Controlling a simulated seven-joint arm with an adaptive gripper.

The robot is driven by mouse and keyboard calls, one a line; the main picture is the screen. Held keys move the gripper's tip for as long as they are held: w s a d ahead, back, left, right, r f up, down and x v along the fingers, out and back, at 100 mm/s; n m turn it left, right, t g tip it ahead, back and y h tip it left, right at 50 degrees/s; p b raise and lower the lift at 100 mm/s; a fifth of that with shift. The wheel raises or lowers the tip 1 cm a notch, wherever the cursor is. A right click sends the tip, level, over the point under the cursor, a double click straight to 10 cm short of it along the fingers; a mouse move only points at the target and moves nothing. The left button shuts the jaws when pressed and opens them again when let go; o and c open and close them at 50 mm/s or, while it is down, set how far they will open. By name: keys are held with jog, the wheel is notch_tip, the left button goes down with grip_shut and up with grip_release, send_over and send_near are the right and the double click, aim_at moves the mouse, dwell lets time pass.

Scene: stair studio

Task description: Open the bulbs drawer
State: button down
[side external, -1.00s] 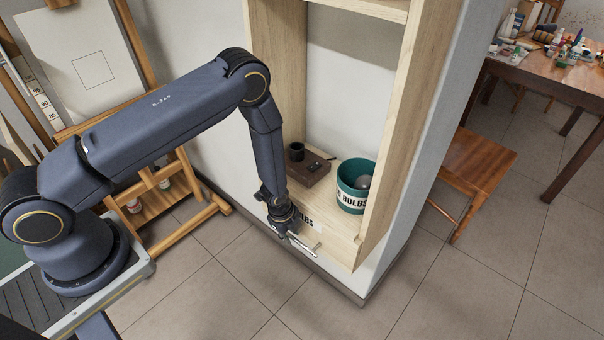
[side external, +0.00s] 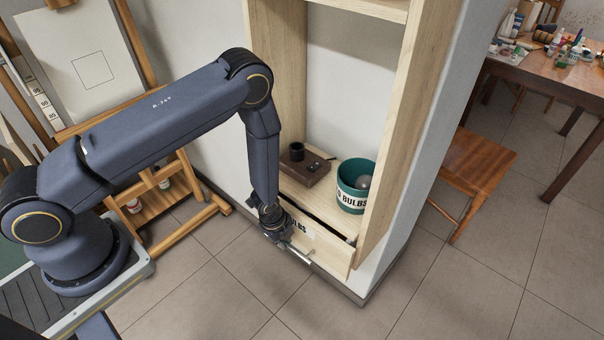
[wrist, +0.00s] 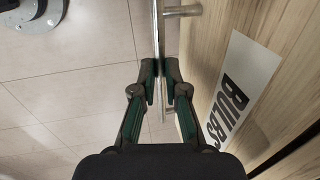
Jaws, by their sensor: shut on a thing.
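The bulbs drawer (side external: 328,258) is a pale wood front at the bottom of the shelf unit. It stands slightly out from the unit, with a dark gap along its top edge. Its "BULBS" label (wrist: 240,90) shows in the wrist view, right of my gripper, and is partly hidden by my arm in the side view. The metal bar handle (wrist: 157,35) runs between my fingers. My gripper (wrist: 164,88) is shut on the handle; in the side view my gripper (side external: 280,237) is in front of the drawer, partly hiding the handle.
A green bucket marked "BULBS" (side external: 352,199) holding a grey round thing and a dark wooden block with a black cup (side external: 297,151) stand on the shelf above. A wooden easel (side external: 205,215) is to the left. The tiled floor (side external: 240,280) in front is clear.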

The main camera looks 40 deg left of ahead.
jog(key=s, duration=1)
jog(key=shift+s, duration=0.25)
jog(key=c, duration=1.2)
grip_release()
jog(key=shift+w, duration=0.1)
jog(key=v, duration=1.2)
